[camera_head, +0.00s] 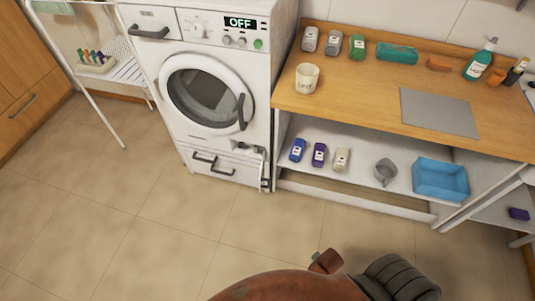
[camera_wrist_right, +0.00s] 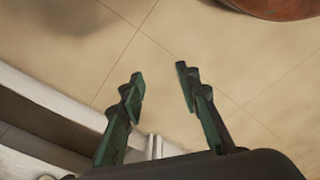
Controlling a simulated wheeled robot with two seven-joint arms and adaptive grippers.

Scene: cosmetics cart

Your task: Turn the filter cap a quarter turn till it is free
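The white washing machine (camera_head: 262,85) stands at the back wall with its round door shut and its display reading OFF. At its lower right front is a small recess with grey parts (camera_head: 250,149), where the filter cap seems to be. It is too small to tell the cap's shape or angle. My right gripper (camera_wrist_right: 160,74) is open and empty over the tiled floor in the right wrist view. The filter cap cannot be made out in that view. The head view shows neither gripper.
A wooden-topped bench (camera_head: 360,86) stands right of the machine, with bottles, a cup and a grey mat on top. Its lower shelf holds several small bottles, a grey jug (camera_head: 385,171) and a blue tray (camera_head: 440,178). A white rack (camera_head: 128,72) stands left. The floor (camera_head: 150,215) in front is clear.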

